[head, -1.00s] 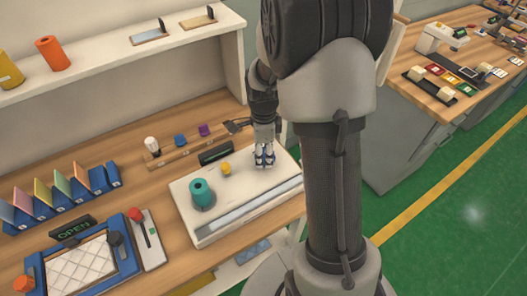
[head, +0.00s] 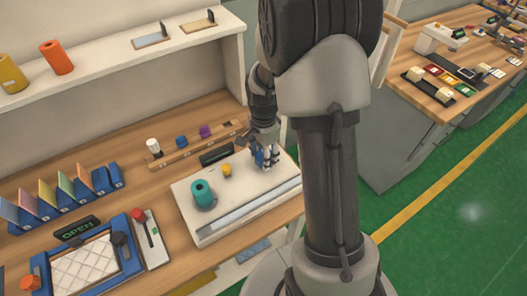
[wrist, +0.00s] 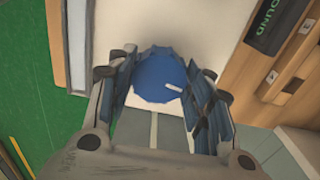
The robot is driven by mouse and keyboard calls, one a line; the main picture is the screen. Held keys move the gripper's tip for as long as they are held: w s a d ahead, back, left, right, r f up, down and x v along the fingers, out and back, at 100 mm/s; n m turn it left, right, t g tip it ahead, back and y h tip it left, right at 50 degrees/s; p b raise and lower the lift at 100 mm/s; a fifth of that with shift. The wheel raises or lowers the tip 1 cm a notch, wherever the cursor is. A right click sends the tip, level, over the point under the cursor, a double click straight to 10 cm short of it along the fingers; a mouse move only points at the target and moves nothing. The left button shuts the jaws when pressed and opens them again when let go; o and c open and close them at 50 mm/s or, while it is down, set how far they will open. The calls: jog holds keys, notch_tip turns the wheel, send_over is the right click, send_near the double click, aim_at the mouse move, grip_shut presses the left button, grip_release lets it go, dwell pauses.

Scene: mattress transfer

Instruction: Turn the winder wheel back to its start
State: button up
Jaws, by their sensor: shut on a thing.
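The blue winder wheel (wrist: 158,78) sits between the fingers of my gripper (wrist: 160,92) in the wrist view, with a small white mark on its right side. My gripper is shut on the wheel, one finger on each side. In the head view my gripper (head: 266,160) is at the right back of the white winder board (head: 228,231), and its fingers hide most of the wheel. A teal spool (head: 202,194) stands at the board's left, and a small yellow knob (head: 227,170) lies between spool and gripper.
A dark sign (wrist: 270,22), partly cut off and reading "OUND", stands beside the board. A wooden rack (head: 185,150) with pegs is behind. A blue frame with a quilted pad (head: 82,266) lies at the lower left. Green floor (wrist: 25,75) lies beyond the board's edge.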

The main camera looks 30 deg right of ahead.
jog(key=n+p, duration=0.1)
jog(key=n, duration=0.3)
jog(key=shift+s+n, duration=0.1)
jog(key=shift+n, duration=0.2)
jog(key=n+p, duration=0.1)
jog(key=n, duration=0.3)
jog(key=shift+d+n, duration=0.1)
jog(key=shift+n, duration=0.2)
jog(key=n, duration=0.5)
jog(key=shift+s+p, duration=0.1)
jog(key=shift+p, duration=0.25)
jog(key=n, duration=0.5)
jog(key=shift+d, duration=0.15)
jog(key=n+p, duration=0.1)
jog(key=n, duration=0.3)
jog(key=shift+d, duration=0.1)
jog(key=n, duration=0.9)
jog(key=shift+w+d+n+p, duration=0.1)
jog(key=shift+w+n+p, duration=0.1)
jog(key=shift+n+p, duration=0.1)
jog(key=shift+n, duration=2.2)
jog(key=shift+w, duration=0.1)
